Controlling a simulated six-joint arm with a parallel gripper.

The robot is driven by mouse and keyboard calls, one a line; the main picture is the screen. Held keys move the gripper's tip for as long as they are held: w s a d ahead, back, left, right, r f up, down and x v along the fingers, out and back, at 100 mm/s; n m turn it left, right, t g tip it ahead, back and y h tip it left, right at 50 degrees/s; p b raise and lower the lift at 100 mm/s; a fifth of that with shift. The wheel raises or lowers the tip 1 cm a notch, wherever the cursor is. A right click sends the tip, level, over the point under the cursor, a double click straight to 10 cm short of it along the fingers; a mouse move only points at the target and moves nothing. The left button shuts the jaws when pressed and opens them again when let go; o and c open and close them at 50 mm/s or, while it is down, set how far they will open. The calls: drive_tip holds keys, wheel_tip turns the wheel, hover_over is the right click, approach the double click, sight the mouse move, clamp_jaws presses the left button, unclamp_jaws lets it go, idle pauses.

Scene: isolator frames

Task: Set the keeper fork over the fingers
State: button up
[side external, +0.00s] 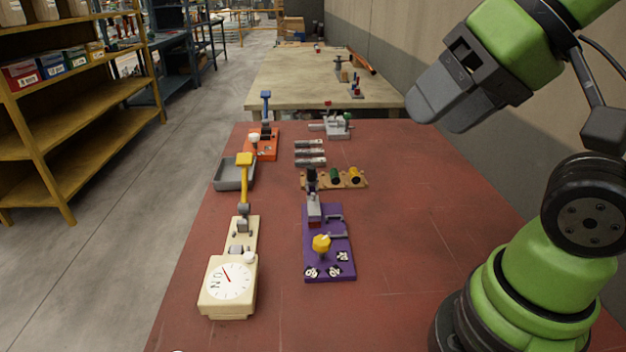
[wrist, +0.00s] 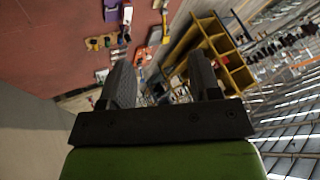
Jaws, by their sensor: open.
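A purple base plate (side external: 342,262) lies on the red table, with a yellow knob (side external: 321,243), a grey upright block (side external: 314,211) and small grey brackets. Left of it is a cream frame (side external: 243,232) with a round dial and a raised yellow-handled lever (side external: 243,175). An orange frame (side external: 268,146) with a blue-handled lever stands farther back. I cannot tell which part is the keeper fork. My gripper (side external: 437,112) is open and empty, high above the table's right side, apart from everything. In the wrist view my gripper (wrist: 162,72) shows two separated dark fingers.
A tan board (side external: 346,182) with coloured cylinders, stacked grey bars (side external: 310,153) and a grey tray (side external: 234,176) sit mid-table. A grey fixture (side external: 337,127) stands at the back edge. The right of the red table (side external: 430,220) is clear. Yellow shelving (side external: 70,140) stands left.

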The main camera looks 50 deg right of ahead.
idle(0.4)
drive_tip(key=shift+c, duration=0.9)
drive_tip(key=m+g+h, duration=0.2)
drive_tip(key=g+h, duration=0.1)
drive_tip(key=h, duration=0.1)
hover_over(311, 167)
drive_tip(key=s+a, duration=0.2)
drive_tip(key=s, duration=0.2)
wheel_tip(311, 167, down, 16)
drive_tip(key=x, duration=1)
drive_tip(key=shift+w+d+f, duration=0.1)
drive_tip(key=shift+w+d, duration=0.05)
drive_tip(key=shift+w, duration=0.1)
